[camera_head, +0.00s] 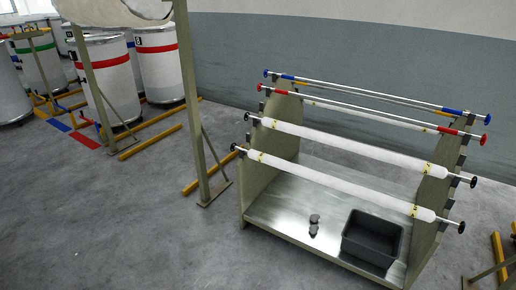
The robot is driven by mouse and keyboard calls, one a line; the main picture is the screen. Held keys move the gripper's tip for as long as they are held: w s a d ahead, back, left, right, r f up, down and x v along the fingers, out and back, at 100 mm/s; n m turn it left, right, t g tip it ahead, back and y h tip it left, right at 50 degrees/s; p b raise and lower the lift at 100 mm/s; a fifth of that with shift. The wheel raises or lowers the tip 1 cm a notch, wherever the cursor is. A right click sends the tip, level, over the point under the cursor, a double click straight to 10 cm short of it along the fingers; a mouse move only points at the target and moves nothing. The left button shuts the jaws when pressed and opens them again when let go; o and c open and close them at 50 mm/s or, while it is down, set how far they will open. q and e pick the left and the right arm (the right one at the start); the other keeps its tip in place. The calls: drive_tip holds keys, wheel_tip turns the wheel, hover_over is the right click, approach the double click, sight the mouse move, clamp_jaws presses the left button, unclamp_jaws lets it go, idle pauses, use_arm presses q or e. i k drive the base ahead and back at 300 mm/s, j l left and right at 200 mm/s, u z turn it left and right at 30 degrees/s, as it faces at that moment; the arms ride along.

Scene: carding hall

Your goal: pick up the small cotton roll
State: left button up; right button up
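Two long, thin white rolls lie across a rack with olive-grey side plates (272,135). The nearer roll (335,186) and the one behind it (345,146) sit on rods with black end knobs. I cannot tell which of them is the small cotton roll. Behind and above them are a bare rod with red ends (372,110) and a rod with blue ends (375,95). A larger pale roll (118,10) is cut off by the top edge of the picture. Neither of my grippers is in view.
White cans with red bands (160,70) stand at the upper left, near yellow floor rails (152,144). Grey floor (110,225) is clear left of the rack.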

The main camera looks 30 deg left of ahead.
sight(427, 169)
drive_tip(key=i+u, duration=0.15)
drive_tip(key=i, duration=0.35)
drive_tip(key=i+l+u, duration=0.15)
drive_tip(key=i, duration=0.3)
drive_tip(key=i+l+u, duration=0.15)
drive_tip(key=i, duration=0.35)
drive_tip(key=i+l+u, duration=0.2)
drive_tip(key=i, duration=0.25)
drive_tip(key=i+l+u, duration=0.15)
drive_tip(key=i+l, duration=0.15)
drive_tip(key=i, duration=0.4)
drive_tip(key=i+j, duration=0.1)
drive_tip(key=j, duration=0.2)
drive_tip(key=i+j, duration=0.1)
drive_tip(key=j, duration=0.2)
drive_tip(key=i+j, duration=0.15)
drive_tip(key=j, duration=0.2)
drive_tip(key=i+j+z, duration=0.2)
drive_tip(key=j, duration=0.15)
drive_tip(key=j+z, duration=0.15)
drive_tip(key=j, duration=0.2)
drive_tip(key=z, duration=1.55)
